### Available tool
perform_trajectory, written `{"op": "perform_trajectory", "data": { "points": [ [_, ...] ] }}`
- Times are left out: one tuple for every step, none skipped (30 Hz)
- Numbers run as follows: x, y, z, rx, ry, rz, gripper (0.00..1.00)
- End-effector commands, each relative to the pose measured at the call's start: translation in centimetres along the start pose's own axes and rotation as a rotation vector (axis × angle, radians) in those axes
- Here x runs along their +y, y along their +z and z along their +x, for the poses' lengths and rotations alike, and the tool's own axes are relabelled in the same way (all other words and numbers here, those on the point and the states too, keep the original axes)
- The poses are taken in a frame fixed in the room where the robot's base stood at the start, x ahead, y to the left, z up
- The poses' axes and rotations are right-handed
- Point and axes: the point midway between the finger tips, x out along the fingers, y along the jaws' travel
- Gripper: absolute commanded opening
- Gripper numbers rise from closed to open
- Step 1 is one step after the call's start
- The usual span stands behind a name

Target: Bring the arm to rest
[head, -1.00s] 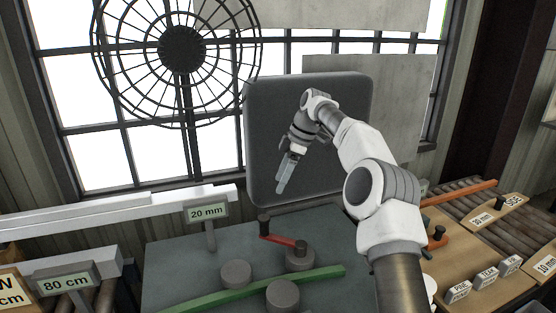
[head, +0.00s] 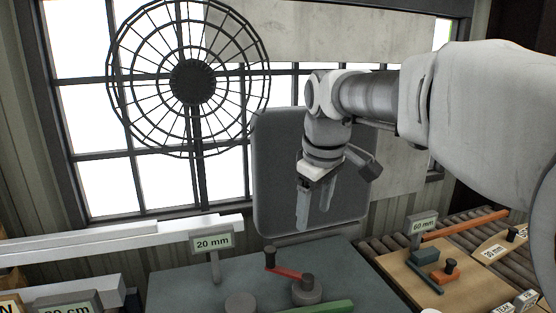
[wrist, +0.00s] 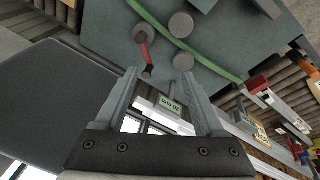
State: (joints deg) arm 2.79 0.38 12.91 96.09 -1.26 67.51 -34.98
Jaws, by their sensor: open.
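My gripper (head: 316,208) hangs in the head view in front of the dark grey panel (head: 275,150), fingers pointing down. Its two fingers are apart with nothing between them. In the wrist view my gripper (wrist: 165,95) also shows open and empty, above the grey-blue table (wrist: 110,25). My arm reaches in from the right of the head view, bent at the elbow, and its links hide part of the window and wall.
The grey-blue table (head: 180,285) bears a red-handled crank (head: 285,272), round grey knobs and a green bar (head: 325,307). A "20 mm" sign (head: 212,242) stands at its back. A wooden board (head: 400,270) lies right. A caged fan (head: 190,82) is before the window.

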Motion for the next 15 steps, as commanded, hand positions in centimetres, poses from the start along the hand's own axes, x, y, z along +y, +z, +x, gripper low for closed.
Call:
{"op": "perform_trajectory", "data": {
  "points": [
    [-0.7,1.6,-0.7,0.005,0.02,0.047,0.71],
    [-1.0,2.4,-0.9,0.008,0.03,0.078,0.71],
    [-1.5,3.5,-1.1,0.012,0.042,0.119,0.71],
    [-1.9,4.4,-1.3,0.017,0.051,0.148,0.71],
    [-2.2,5.2,-1.4,0.022,0.059,0.179,0.71],
    [-2.7,6.4,-1.6,0.029,0.07,0.221,0.71],
    [-3.1,7.2,-1.7,0.036,0.077,0.252,0.71],
    [-3.5,8.1,-1.7,0.041,0.084,0.284,0.71],
    [-4.0,9.3,-1.7,0.051,0.092,0.326,0.71],
    [-4.5,10.1,-1.7,0.059,0.098,0.357,0.71],
    [-4.9,11.0,-1.7,0.066,0.102,0.388,0.71],
    [-5.4,12.1,-1.6,0.079,0.109,0.431,0.71],
    [-5.9,13.0,-1.4,0.087,0.112,0.462,0.71],
    [-6.3,13.8,-1.3,0.096,0.115,0.493,0.71],
    [-6.9,14.9,-1.0,0.108,0.118,0.535,0.71]
  ]
}}
